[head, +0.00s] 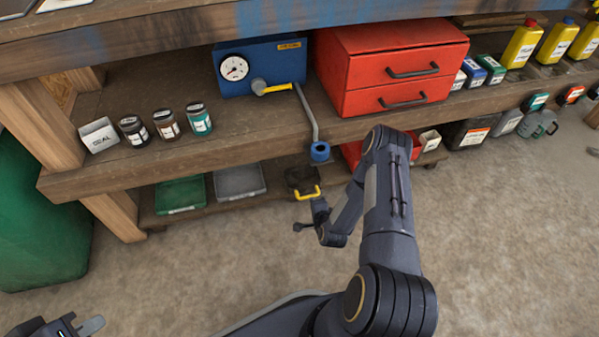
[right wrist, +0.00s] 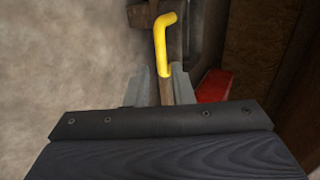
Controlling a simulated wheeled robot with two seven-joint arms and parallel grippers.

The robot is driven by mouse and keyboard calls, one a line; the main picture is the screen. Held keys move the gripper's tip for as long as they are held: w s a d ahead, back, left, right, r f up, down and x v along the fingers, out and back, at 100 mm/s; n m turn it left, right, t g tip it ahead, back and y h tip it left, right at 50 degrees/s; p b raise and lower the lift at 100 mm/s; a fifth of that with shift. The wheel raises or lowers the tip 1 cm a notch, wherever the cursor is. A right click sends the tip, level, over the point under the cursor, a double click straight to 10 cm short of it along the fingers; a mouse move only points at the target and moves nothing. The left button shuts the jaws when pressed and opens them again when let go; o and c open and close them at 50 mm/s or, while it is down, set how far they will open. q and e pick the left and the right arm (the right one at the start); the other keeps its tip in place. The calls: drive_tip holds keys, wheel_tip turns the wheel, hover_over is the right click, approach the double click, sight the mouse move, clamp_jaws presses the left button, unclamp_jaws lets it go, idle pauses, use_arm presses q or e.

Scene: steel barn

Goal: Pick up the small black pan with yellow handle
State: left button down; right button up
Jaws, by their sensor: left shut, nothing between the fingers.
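The small black pan (head: 302,179) sits on the low shelf under the bench, its yellow handle (head: 307,193) toward the front edge. My right arm reaches down to it, with the right gripper (head: 311,215) just in front of the handle. In the right wrist view the right gripper (right wrist: 161,84) is open, its fingers apart. The near end of the yellow handle (right wrist: 163,45) shows at the gap between the fingertips; I cannot tell whether they touch. The pan's body is mostly out of clear view there. My left gripper (head: 84,327) is shut and empty at the bottom left.
A green tray (head: 180,195) and a grey tray (head: 239,181) lie left of the pan. A red bin (head: 352,154) is right of it, partly behind my arm. Above are a red drawer box (head: 390,65) and a blue box (head: 258,66). The floor in front is clear.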

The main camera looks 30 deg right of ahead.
sight(309, 196)
drive_tip(key=b+x, duration=0.4)
drive_tip(key=x, duration=0.4)
drive_tip(key=shift+w+d+f, duration=0.1)
drive_tip(key=shift+w, duration=0.15)
clamp_jaws()
